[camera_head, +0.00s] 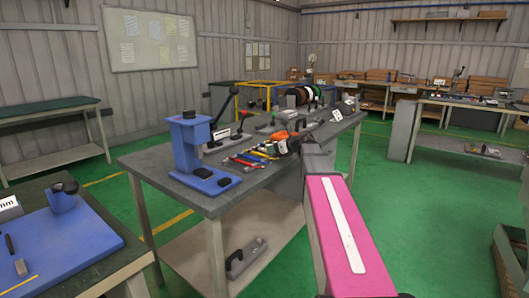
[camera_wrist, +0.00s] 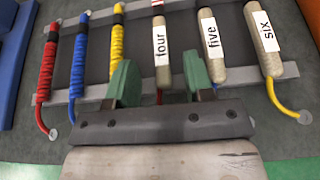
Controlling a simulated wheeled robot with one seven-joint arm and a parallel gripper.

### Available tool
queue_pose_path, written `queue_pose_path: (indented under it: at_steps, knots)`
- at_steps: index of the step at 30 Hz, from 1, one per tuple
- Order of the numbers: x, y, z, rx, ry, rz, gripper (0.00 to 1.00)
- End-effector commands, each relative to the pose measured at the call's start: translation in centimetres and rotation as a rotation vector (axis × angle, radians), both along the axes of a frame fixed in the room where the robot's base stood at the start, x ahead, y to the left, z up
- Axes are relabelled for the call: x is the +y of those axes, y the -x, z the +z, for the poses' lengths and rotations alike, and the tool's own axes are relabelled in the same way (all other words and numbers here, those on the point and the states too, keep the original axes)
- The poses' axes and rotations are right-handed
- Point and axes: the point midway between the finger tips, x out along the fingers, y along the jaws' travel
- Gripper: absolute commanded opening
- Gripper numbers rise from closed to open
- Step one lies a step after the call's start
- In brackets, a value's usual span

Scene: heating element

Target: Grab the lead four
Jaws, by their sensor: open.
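In the wrist view, lead four (camera_wrist: 161,66) is a beige sleeve with a white label reading "four" and a red wire at its near end. It lies on a dark rack with grey bars. My gripper (camera_wrist: 160,76) is open, with one green finger on each side of lead four in the picture. I see no contact, and cannot tell how far the fingers are above the rack. Lead five (camera_wrist: 214,62) is just right of the right finger, and lead six (camera_wrist: 264,60) is farther right with a yellow wire. In the head view, the gripper and labels are not clear.
Left of lead four lie yellow (camera_wrist: 117,50), blue (camera_wrist: 79,60) and red (camera_wrist: 47,80) leads. In the head view, the grey workbench (camera_head: 240,195) holds a blue press (camera_head: 190,145) on the left and spools (camera_head: 300,95) at the back.

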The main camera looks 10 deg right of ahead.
Motion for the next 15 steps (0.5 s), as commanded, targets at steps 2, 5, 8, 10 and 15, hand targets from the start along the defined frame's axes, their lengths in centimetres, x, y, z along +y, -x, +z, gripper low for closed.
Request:
queue_pose_path:
  at_steps: [2, 5, 8, 10, 15]
  knots:
    - [0.7, -1.0, -0.7, 0.002, 0.000, 0.001, 0.48]
    - [1.6, -1.9, -1.2, 0.000, 0.000, 0.001, 0.48]
    - [2.0, -2.2, -1.4, 0.000, 0.000, 0.001, 0.48]
    - [2.0, -2.1, -1.4, 0.000, 0.000, 0.000, 0.48]
    - [2.0, -2.1, -1.4, 0.000, 0.000, 0.000, 0.32]
